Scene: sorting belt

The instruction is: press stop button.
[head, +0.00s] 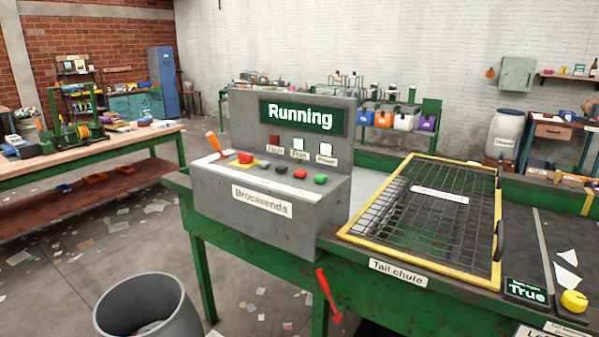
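No readable label tells which red one is the stop button. Neither of my grippers is in view.
An orange-handled lever (213,143) rises at the console's left end. A yellow knob (574,300) is at far right. A red handle (329,295) hangs in front. A grey bin (112,318) stands on the floor.

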